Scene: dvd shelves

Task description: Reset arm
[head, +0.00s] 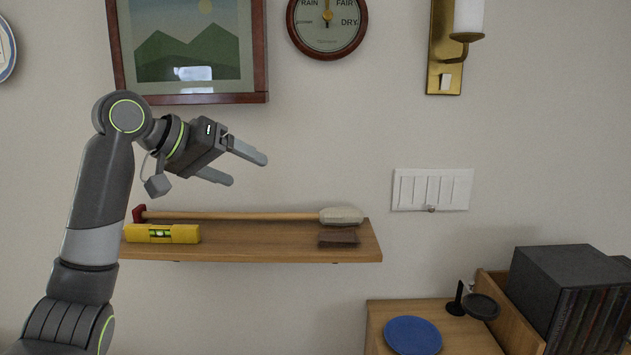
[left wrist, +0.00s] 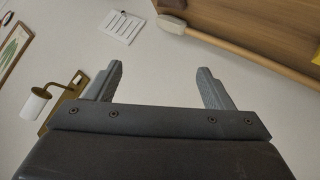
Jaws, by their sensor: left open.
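My left arm comes in from the left in the head view, and my left gripper (head: 248,167) is above the wall shelf, in front of the wall. Its two fingers are spread apart with nothing between them. My right gripper is not in view.
The wooden shelf (head: 280,240) holds a yellow level (head: 160,233), a long-handled brush (head: 340,215) and a dark brown block (head: 338,237). A framed picture (head: 259,60) hangs above. At lower right are a blue disc (head: 412,335), a black stand (head: 482,306) and DVD cases (head: 580,315).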

